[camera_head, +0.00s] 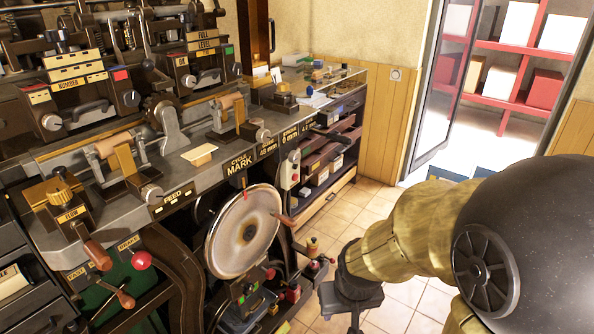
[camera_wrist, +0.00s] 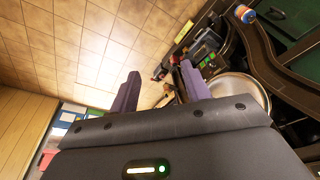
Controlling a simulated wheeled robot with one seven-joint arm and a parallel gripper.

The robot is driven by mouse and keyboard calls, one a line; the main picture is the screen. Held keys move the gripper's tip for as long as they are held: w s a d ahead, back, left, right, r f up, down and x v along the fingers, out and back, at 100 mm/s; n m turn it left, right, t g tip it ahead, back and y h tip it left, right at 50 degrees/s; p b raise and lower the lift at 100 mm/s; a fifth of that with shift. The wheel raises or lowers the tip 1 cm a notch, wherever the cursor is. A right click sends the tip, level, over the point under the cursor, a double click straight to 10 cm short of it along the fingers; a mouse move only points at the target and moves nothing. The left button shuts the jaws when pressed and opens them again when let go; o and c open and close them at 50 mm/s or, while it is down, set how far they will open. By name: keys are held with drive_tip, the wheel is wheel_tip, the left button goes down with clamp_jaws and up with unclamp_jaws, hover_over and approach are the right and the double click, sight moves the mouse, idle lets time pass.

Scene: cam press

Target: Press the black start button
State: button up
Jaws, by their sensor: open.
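The cam press stands on the left in the head view, with its big metal disc (camera_head: 243,232) at the front. The disc (camera_wrist: 240,90) shows partly behind the right finger in the wrist view.
A red ball knob (camera_head: 141,260) and wooden-handled levers stick out from the press front. Small red and yellow parts (camera_head: 313,245) stand low beside the disc. Tiled floor (camera_head: 400,290) lies open near my arm; a doorway is beyond.

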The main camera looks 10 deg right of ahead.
idle(0.4)
clamp_jaws()
idle(0.9)
idle(0.7)
